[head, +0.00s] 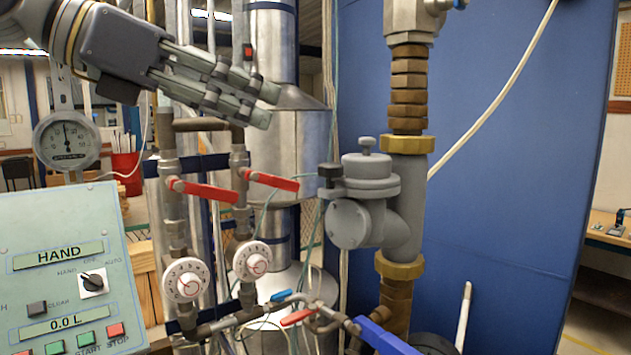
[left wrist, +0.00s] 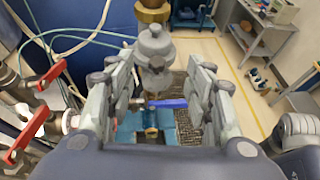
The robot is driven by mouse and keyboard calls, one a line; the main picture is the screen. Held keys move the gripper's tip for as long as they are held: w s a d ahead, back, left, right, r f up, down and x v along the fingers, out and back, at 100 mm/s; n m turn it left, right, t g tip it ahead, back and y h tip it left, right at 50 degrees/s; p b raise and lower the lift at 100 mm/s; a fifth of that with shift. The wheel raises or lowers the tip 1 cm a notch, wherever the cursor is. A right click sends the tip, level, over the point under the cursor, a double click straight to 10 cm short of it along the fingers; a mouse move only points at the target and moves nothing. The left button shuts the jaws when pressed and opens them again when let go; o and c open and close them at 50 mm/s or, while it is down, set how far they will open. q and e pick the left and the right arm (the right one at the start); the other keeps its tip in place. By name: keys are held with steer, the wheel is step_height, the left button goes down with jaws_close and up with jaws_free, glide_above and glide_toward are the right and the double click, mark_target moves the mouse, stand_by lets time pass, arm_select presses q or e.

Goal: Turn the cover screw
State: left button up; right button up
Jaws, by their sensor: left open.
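The grey meter (head: 362,215) sits in the vertical pipe in front of the blue panel, with a round cover on its body. A small dark grey knob screw (head: 367,144) stands on top of the meter, and a black knob (head: 330,172) sticks out at its left side. I cannot tell for sure which is the cover screw. My left gripper (head: 268,105) is open and empty, up and left of the meter, touching nothing there. In the left wrist view the meter (left wrist: 155,55) shows between the two spread fingers.
Two red valve levers (head: 203,191) (head: 271,181) and two white dials (head: 185,280) (head: 252,261) are below the left gripper. A blue lever (head: 385,338) is under the meter. A control panel (head: 70,270) stands at lower left. A white hose (head: 500,95) crosses the blue panel (head: 520,190).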

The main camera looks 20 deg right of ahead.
mark_target(326, 164)
arm_select(q)
steer(key=d+f, duration=0.2)
steer(key=d, duration=0.1)
steer(key=w+d+f, duration=0.1)
steer(key=d+f, duration=0.2)
steer(key=w+d+f, duration=0.1)
steer(key=d+f, duration=0.1)
steer(key=d, duration=0.1)
steer(key=shift+w+d+f+p, duration=0.25)
steer(key=shift+d+f+p, duration=0.05)
steer(key=shift+d+p, duration=0.1)
arm_select(e)
steer(key=shift+w+f, duration=0.1)
steer(key=shift+f, duration=0.05)
arm_select(q)
steer(key=shift+c, duration=0.5)
steer(key=c, duration=1)
